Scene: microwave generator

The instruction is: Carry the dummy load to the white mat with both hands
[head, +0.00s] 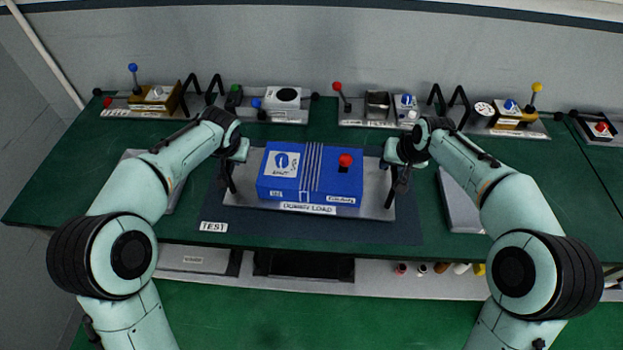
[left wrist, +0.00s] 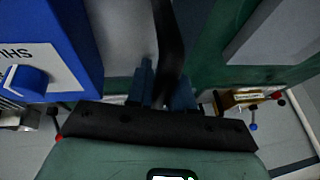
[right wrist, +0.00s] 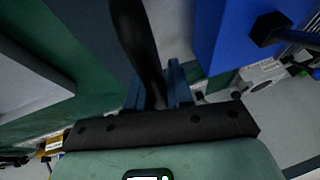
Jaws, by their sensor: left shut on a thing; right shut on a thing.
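The dummy load is a blue box (head: 311,173) with a blue knob and a red knob, on a grey base plate (head: 378,200). It is over the dark mat marked TEST (head: 213,227); I cannot tell whether it touches it. My left gripper (head: 231,176) is shut on the black handle at its left end, and the handle shows in the left wrist view (left wrist: 167,40). My right gripper (head: 394,177) is shut on the right-end handle, seen in the right wrist view (right wrist: 139,50). I cannot tell for certain which surface is the white mat.
Pale flat slabs lie to the left, partly behind my left arm, and to the right (head: 456,204) beside my right arm. Several instruments with coloured knobs (head: 284,103) line the back of the green bench (head: 70,190). A shelf with small items (head: 420,270) is below the front edge.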

